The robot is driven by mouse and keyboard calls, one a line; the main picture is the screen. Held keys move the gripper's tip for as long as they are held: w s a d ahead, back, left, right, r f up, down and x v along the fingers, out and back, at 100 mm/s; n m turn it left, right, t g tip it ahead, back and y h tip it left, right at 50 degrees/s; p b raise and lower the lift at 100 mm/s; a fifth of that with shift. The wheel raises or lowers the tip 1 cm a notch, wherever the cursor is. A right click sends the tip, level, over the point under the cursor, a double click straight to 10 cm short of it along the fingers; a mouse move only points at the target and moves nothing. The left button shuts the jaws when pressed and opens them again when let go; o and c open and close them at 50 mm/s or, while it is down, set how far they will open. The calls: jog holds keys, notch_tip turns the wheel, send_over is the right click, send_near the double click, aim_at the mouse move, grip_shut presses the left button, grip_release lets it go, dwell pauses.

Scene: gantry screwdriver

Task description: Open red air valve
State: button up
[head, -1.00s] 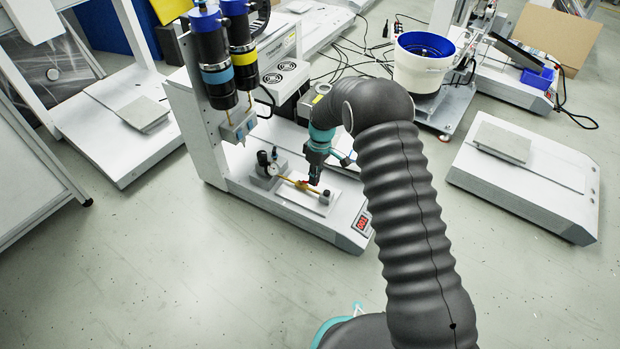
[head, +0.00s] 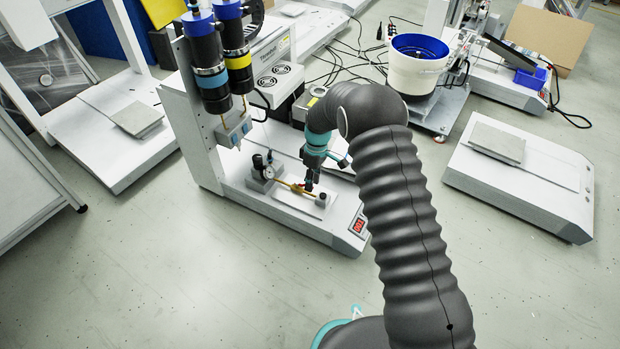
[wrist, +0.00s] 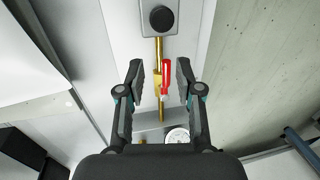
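The red air valve handle (wrist: 166,76) lies along a brass pipe (wrist: 158,112) in the wrist view. My gripper (wrist: 160,80) is open, with one finger on each side of the red handle and a gap to each. In the head view my gripper (head: 309,180) points down over the brass pipe (head: 290,186) on the white machine base (head: 240,195). The valve is mostly hidden by the gripper there.
A pressure gauge (wrist: 178,135) sits at the near end of the pipe, and a grey block with a black knob (wrist: 161,18) at the far end. Twin black cylinders (head: 208,75) rise at left on the gantry. The floor in front is clear.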

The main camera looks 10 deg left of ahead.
jog(key=shift+a+r, duration=0.15)
notch_tip(320, 180, up, 12)
jog(key=w, duration=0.2)
jog(key=shift+w+d, duration=0.15)
jog(key=shift+d, duration=0.2)
jog(key=shift+m, duration=0.3)
